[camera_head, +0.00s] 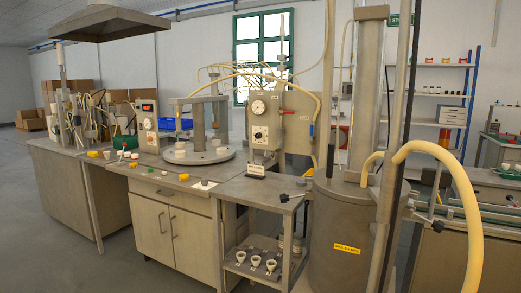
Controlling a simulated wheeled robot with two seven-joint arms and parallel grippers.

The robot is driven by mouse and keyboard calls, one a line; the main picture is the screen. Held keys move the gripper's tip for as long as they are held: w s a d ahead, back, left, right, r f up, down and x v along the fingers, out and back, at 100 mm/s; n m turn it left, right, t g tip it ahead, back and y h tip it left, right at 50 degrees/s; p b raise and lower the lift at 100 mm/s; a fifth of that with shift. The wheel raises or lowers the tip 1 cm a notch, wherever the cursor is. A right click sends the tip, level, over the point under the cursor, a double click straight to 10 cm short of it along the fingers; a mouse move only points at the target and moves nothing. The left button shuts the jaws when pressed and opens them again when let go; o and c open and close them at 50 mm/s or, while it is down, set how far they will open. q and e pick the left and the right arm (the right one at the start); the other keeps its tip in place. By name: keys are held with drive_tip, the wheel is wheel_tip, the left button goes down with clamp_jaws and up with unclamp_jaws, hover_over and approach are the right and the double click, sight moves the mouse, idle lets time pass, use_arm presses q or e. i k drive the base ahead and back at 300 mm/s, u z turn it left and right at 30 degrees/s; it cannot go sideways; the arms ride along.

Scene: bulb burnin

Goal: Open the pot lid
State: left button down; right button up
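A large grey metal pot (338,235) with a yellow label stands right of the middle, at the end of the bench. Its flat top (345,187) looks covered, but posts and a hose partly hide it, and I cannot make out a separate lid edge. A dark upright rod or handle (330,161) rises at the top's left side. A thick grey column stands behind the top. Neither of my grippers is in view.
A yellow hose (468,215) and tall posts (398,150) stand close on the pot's right. A small side table (258,188) with a lower shelf of white cups adjoins its left. A bench with a round turntable (198,156) lies further left. Open floor (45,220) shows at the far left.

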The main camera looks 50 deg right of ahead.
sight(360, 181)
drive_tip(key=z, duration=0.3)
drive_tip(key=i, duration=1.3)
drive_tip(key=z, duration=0.85)
